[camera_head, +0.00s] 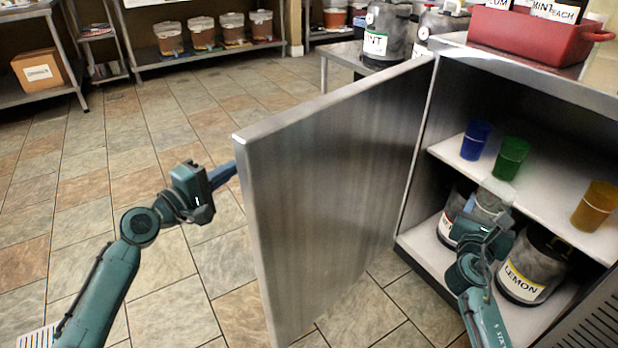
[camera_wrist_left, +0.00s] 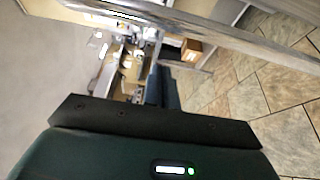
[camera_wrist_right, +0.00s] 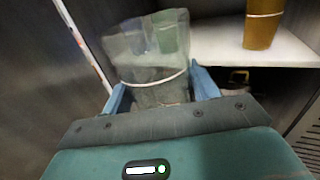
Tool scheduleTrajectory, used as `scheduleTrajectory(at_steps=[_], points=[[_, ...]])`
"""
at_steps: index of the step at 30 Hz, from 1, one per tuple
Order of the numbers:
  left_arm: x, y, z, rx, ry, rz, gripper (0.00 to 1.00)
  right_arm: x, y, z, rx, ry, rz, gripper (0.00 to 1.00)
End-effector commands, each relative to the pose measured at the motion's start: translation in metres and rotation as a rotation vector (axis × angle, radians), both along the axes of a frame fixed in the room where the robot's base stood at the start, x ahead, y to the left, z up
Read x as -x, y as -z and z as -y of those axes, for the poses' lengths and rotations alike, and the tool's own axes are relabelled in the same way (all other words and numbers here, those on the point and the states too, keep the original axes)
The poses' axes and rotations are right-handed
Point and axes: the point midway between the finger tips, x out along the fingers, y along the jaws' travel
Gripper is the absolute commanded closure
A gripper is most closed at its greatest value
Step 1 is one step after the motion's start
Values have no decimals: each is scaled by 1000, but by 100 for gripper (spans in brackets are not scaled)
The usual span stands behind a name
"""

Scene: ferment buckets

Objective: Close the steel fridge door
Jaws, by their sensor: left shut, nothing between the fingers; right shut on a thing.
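The steel fridge door (camera_head: 325,180) stands wide open, swung out left from the fridge (camera_head: 420,220). My left gripper (camera_head: 228,172) is beside the door's free edge, its blue fingers partly hidden at the edge; I cannot tell whether they touch it. In the left wrist view its fingers (camera_wrist_left: 163,88) are together and empty. My right gripper (camera_head: 492,218) is inside the fridge, shut on a clear greyish cup (camera_head: 492,197) with a white band. The cup stands out between the blue fingers in the right wrist view (camera_wrist_right: 150,60).
Blue (camera_head: 475,140), green (camera_head: 510,158) and amber (camera_head: 595,206) cups stand on the fridge shelf (camera_head: 545,190). A LEMON bucket (camera_head: 528,270) sits below. A red bin (camera_head: 525,38) is on top. The tiled floor left of the door is clear.

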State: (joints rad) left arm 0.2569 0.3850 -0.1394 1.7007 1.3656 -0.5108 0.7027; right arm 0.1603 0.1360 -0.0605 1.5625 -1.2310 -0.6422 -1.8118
Motion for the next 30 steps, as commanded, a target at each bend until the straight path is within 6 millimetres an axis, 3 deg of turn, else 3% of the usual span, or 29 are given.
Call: scheduleTrajectory(at_steps=[9, 30], points=[[30, 0, 21, -1, 0, 1, 100, 0, -7, 0, 1, 0, 2, 69], [36, -2, 30, 1, -11, -1, 100, 0, -15, 0, 1, 0, 2, 69]])
